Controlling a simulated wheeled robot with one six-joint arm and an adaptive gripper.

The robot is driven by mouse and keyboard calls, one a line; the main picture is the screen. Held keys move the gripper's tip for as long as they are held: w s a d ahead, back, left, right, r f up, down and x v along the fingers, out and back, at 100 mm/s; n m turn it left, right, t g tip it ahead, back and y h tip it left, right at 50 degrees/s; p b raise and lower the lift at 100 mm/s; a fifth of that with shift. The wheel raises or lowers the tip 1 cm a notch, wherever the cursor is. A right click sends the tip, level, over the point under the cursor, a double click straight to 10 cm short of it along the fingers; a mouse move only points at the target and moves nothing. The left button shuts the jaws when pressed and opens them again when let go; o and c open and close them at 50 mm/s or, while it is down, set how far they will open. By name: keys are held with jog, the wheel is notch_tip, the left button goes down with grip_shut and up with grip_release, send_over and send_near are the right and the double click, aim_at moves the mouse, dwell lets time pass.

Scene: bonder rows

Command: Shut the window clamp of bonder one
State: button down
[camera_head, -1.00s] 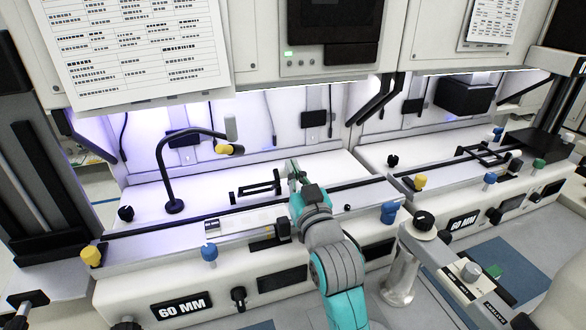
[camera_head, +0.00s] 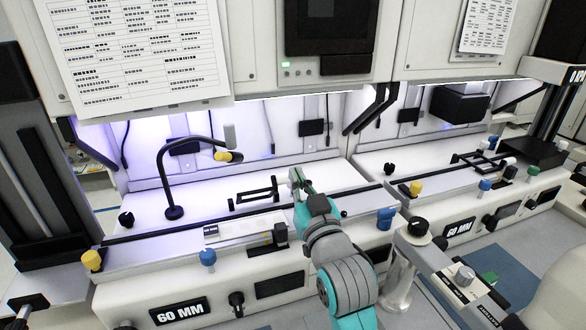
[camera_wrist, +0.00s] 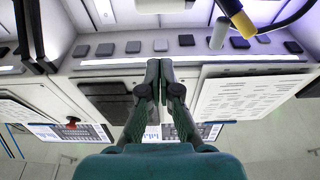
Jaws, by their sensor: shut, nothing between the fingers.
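A black open frame, which looks like the window clamp (camera_head: 254,200), sits on the white deck of the left bonder (camera_head: 120,305). It seems raised at the back, but I cannot tell its exact angle. No bonder number is readable. My gripper (camera_head: 297,178) is just right of the frame's right end in the head view, apart from it in the picture; depth is unclear. It is shut and empty. In the wrist view the closed fingers (camera_wrist: 160,68) point toward the back wall, and the clamp does not show there.
A black gooseneck lamp (camera_head: 163,170) with a yellow-collared head stands left of the clamp. A blue knob (camera_head: 207,258) and a yellow knob (camera_head: 92,260) stand along the front rail. The right bonder (camera_head: 510,200) has a similar black frame. Cabinets (camera_head: 250,60) overhang the deck.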

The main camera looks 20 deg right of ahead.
aim_at(288, 181)
jog(key=v, duration=0.4)
jog(key=shift+s+f, duration=0.15)
jog(key=shift+f, duration=0.15)
jog(key=c, duration=1.7)
grip_release()
jog(key=shift+s, duration=0.2)
jog(key=o, duration=0.4)
jog(key=shift+s, duration=0.1)
jog(key=o, duration=0.4)
jog(key=shift+f+m, duration=0.1)
jog(key=shift+m, duration=0.4)
jog(key=shift+c, duration=0.2)
jog(key=w+f+m+g, duration=0.1)
jog(key=w+m, duration=0.3)
jog(key=m, duration=0.1)
jog(key=w+m+g, duration=0.1)
jog(key=w+m, duration=0.3)
jog(key=m, duration=0.2)
jog(key=w+f+m, duration=0.1)
jog(key=w+m, duration=0.3)
jog(key=m, duration=0.2)
jog(key=shift+w+a+f+g, duration=0.1)
jog(key=shift+f+g, duration=0.25)
jog(key=shift+g, duration=0.05)
